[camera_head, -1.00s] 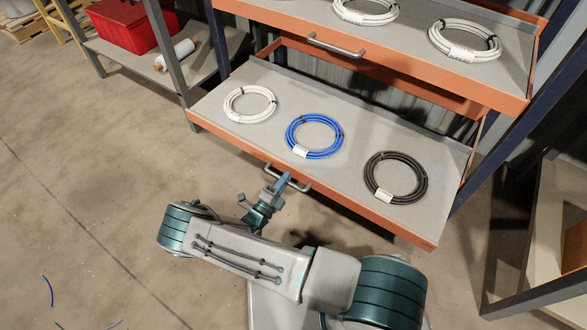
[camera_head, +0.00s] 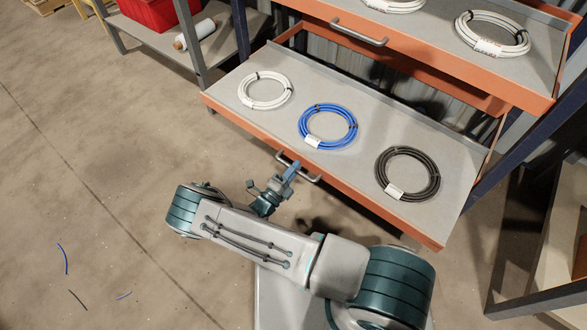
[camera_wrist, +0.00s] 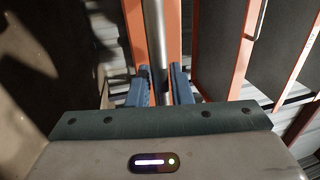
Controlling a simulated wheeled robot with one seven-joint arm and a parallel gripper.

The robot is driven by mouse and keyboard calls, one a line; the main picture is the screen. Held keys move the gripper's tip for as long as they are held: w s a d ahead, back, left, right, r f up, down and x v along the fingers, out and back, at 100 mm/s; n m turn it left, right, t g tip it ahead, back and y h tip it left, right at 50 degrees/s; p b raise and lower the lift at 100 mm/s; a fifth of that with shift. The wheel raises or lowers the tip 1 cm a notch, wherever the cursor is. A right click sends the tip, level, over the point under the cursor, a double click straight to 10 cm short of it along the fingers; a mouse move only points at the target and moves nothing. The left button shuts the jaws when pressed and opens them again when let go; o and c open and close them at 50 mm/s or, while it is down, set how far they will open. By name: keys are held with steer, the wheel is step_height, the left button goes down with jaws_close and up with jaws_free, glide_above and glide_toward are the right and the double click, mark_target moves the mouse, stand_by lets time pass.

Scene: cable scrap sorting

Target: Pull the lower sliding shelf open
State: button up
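The lower sliding shelf (camera_head: 345,165) is a grey tray with an orange front edge. It stands out from the rack and carries a white coil (camera_head: 246,91), a blue coil (camera_head: 307,119) and a black coil (camera_head: 435,184). Its metal bar handle (camera_head: 312,178) is on the front edge. My gripper (camera_head: 291,170) is at this handle in the head view. In the wrist view, the handle bar (camera_wrist: 155,45) runs between the two blue fingers of my gripper (camera_wrist: 160,88), which appear closed on it. The contact faces are partly hidden.
An upper shelf (camera_head: 420,45) with its own handle (camera_head: 358,33) and white coils is above. A side rack holds a red bin (camera_head: 150,12) and a white roll (camera_head: 195,35). Another rack frame (camera_head: 540,300) stands at right. The floor at left is open, with small cable scraps (camera_head: 64,258).

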steer(key=p+v, duration=0.2)
steer(key=v, duration=1.1)
steer(key=shift+s+a, duration=0.2)
steer(key=shift+s, duration=0.1)
steer(key=shift+f, duration=0.1)
steer(key=w+d+r+m+g+y+p, duration=0.1)
steer(key=d+r+m+g+p, duration=0.55)
steer(key=r, duration=0.75)
steer(key=w+d+r+m+g+y+p, duration=0.1)
steer(key=r+m+g+p, duration=0.35)
steer(key=r+m, duration=0.75)
steer(key=w+d+r+m+g+y+p, duration=0.1)
steer(key=d+r+m+g+p, duration=0.4)
steer(key=r, duration=1.1)
steer(key=s+d+r+m+t+y+p, duration=0.1)
steer(key=s+d+r+m+y+p, duration=0.1)
steer(key=r+m, duration=0.5)
steer(key=s+d+r+m+t+y+p, duration=0.1)
steer(key=s+d+r+m+y+p, duration=0.2)
steer(key=s+r+m+p, duration=0.4)
steer(key=s+d+r+m+t+y+p, duration=0.1)
steer(key=s+d+r+m+y+p, duration=0.2)
steer(key=r, duration=1.8)
steer(key=s+m+y+p, duration=0.2)
steer(key=m+p, duration=0.2)
steer(key=m, duration=0.1)
steer(key=shift+d+t, duration=0.2)
steer(key=shift+t, duration=0.1)
